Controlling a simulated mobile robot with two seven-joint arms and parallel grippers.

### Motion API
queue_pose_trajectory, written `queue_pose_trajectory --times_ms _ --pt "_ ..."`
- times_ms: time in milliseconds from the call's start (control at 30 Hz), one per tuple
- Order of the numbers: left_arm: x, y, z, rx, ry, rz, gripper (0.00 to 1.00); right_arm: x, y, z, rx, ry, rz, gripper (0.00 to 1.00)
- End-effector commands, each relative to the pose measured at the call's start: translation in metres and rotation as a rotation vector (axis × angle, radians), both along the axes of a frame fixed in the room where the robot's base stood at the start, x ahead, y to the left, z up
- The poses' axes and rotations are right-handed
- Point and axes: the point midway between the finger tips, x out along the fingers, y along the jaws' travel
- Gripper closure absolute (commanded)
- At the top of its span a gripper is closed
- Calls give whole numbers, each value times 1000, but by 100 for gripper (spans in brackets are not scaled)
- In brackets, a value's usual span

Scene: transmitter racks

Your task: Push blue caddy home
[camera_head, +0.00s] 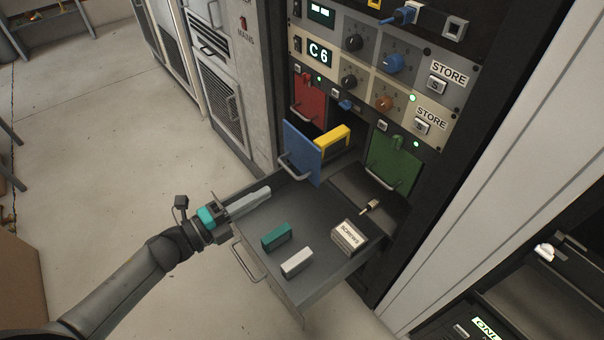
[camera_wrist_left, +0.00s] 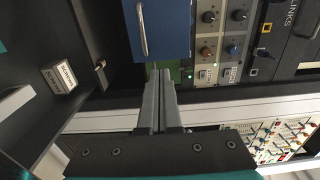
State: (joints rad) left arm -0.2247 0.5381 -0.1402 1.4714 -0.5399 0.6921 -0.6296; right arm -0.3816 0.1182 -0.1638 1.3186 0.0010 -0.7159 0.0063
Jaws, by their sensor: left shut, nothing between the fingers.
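The blue caddy (camera_head: 301,153) sticks out of its bay in the rack, between the red caddy (camera_head: 309,98) and the green caddy (camera_head: 393,162). Its blue front has a metal handle, and a yellow block (camera_head: 333,139) shows behind the front. In the left wrist view the blue front (camera_wrist_left: 163,28) is just beyond my fingertips. My left gripper (camera_head: 266,192) is shut and empty, over the left side of the open drawer and short of the blue front; it also shows in the left wrist view (camera_wrist_left: 160,75). Whether it touches the front I cannot tell. My right gripper is not in view.
An open drawer (camera_head: 318,285) juts out below the caddies. It holds a teal block (camera_head: 276,237), a white block (camera_head: 297,262), a screws box (camera_head: 349,237) and a small connector (camera_head: 369,206). The floor (camera_head: 110,120) at left is clear.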

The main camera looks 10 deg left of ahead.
Motion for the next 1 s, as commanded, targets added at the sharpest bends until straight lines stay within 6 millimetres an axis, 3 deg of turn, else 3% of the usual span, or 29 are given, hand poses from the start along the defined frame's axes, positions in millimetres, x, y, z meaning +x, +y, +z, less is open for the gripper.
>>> queue_pose_trajectory --times_ms 300,500,1000 --pt "51 -40 -1 -3 -1 1 100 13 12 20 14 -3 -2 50" --pt "73 -57 -2 -2 1 2 100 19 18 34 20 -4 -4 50" --pt "87 -68 -1 -3 5 3 100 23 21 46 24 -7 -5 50"
